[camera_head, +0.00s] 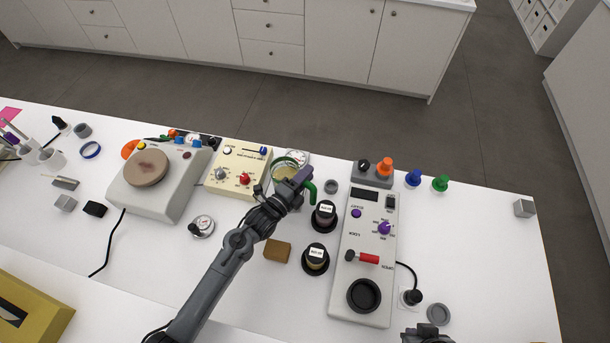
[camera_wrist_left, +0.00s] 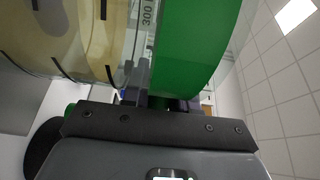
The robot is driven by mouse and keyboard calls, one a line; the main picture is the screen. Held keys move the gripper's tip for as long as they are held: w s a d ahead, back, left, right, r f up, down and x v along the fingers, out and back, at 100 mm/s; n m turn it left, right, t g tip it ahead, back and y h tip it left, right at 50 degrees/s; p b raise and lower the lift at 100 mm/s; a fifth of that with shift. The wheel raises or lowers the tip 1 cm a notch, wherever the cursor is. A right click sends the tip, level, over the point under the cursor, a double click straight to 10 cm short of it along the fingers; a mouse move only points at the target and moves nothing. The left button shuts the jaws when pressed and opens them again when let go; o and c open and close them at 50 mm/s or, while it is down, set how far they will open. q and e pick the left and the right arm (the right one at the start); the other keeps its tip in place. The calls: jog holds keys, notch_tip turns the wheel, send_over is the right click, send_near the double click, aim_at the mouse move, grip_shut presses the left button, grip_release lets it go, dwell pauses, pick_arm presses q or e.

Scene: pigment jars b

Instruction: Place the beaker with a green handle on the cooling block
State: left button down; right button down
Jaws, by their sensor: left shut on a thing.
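My left gripper (camera_head: 299,181) is shut on the green handle (camera_head: 309,192) of a glass beaker (camera_head: 284,172). The beaker is at the right edge of a cream device with knobs; whether it touches anything below is unclear. In the left wrist view the green handle (camera_wrist_left: 195,45) fills the middle, beside the beaker glass (camera_wrist_left: 95,35) with black graduations, a "300" mark and pale yellow contents. Which thing is the cooling block is unclear. Part of my right gripper (camera_head: 427,333) shows at the bottom edge, its fingers not clear.
The cream device (camera_head: 238,172) and a stirrer-like device with a round brown top (camera_head: 146,168) stand to the left. Two dark-based jars (camera_head: 324,215) (camera_head: 316,258), a brown block (camera_head: 277,251) and a long grey device (camera_head: 362,240) are nearby. The table's right part is mostly clear.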

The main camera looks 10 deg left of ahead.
pick_arm(q)
jog(key=c, duration=0.9)
grip_release()
jog(key=shift+o, duration=0.5)
jog(key=shift+f, duration=0.15)
